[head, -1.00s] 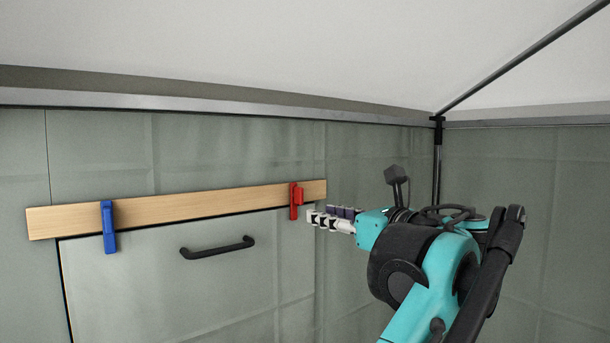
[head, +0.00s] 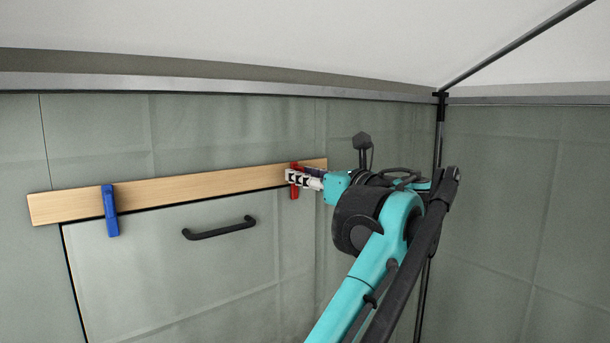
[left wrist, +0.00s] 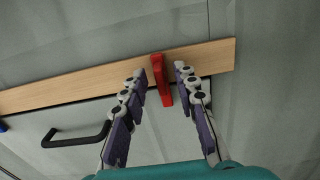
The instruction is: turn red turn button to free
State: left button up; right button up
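The red turn button (head: 295,193) sits near the right end of the wooden strip, upright, its lower end reaching below the strip. In the head view my left gripper (head: 290,177) covers its middle. In the left wrist view the red button (left wrist: 162,82) shows between the two spread fingers of my left gripper (left wrist: 159,70), with a gap on each side. The left gripper is open and I see no clear contact. My right gripper is not in view.
The wooden strip (head: 200,190) runs along the top of a grey-green panel (head: 150,270) with a black handle (head: 220,229). A blue turn button (head: 110,210) stands upright near the strip's left end. The wall right of the strip is bare.

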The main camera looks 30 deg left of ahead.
pick_arm(q)
grip_shut()
jog(key=shift+n, duration=0.3)
jog(key=n+p, duration=0.2)
jog(key=n, duration=0.6)
jog(key=n+p, duration=0.1)
jog(key=n, duration=0.7)
jog(key=shift+s+f+p, duration=0.15)
jog(key=shift+p, duration=0.2)
jog(key=shift+n, duration=0.4)
jog(key=shift+o, duration=0.3)
grip_release()
jog(key=shift+a, duration=0.1)
